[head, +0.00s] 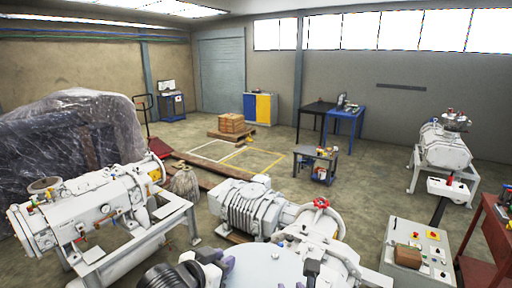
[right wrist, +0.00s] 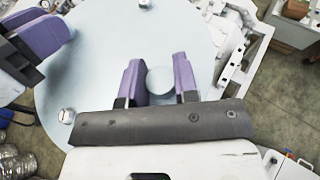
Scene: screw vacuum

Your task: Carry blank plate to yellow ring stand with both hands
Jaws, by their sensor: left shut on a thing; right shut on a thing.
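The blank plate (head: 268,262) is a large pale disc at the bottom of the head view, partly cut off by the frame. It fills much of the right wrist view (right wrist: 95,85). My left gripper (head: 222,265) is shut at the plate's left side; its purple fingers (right wrist: 42,38) also show at the upper left of the right wrist view. My right gripper (right wrist: 158,70) has its purple fingers on either side of a round pale knob (right wrist: 160,82) on the plate, shut on it. I cannot make out a yellow ring stand in either view.
A white machine (head: 95,215) is at the left, and a control panel (head: 415,250) and red cart (head: 492,240) at the right. Open floor (head: 375,180) lies farther back.

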